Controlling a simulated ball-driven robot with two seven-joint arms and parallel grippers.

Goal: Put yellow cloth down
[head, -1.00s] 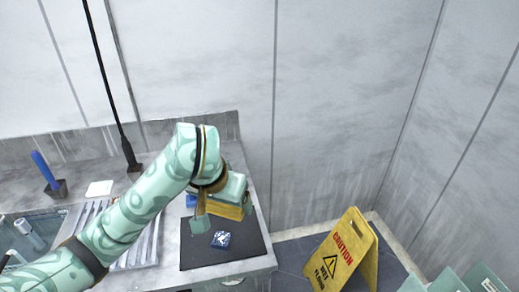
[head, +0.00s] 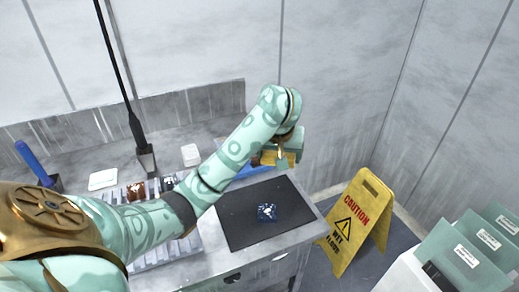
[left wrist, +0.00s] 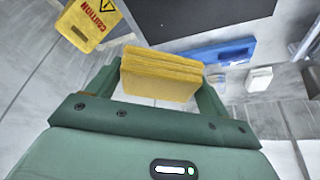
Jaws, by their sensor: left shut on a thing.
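The yellow cloth (left wrist: 160,75) is a thick folded pad between the two green fingers of my left gripper (left wrist: 158,88) in the left wrist view. The gripper is shut on it. In the head view the cloth (head: 268,158) is partly hidden by my left gripper (head: 283,160), near the back right of the counter, beyond the black mat (head: 238,232). It appears held above the surface; the exact height cannot be told. My right gripper is not in view.
A blue patterned item (head: 270,212) lies on the mat. A blue object (head: 250,171) lies behind the mat. A yellow caution sign (head: 357,222) stands on the floor at right, near green folders (head: 467,252). White pieces (head: 103,179) lie at the back left.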

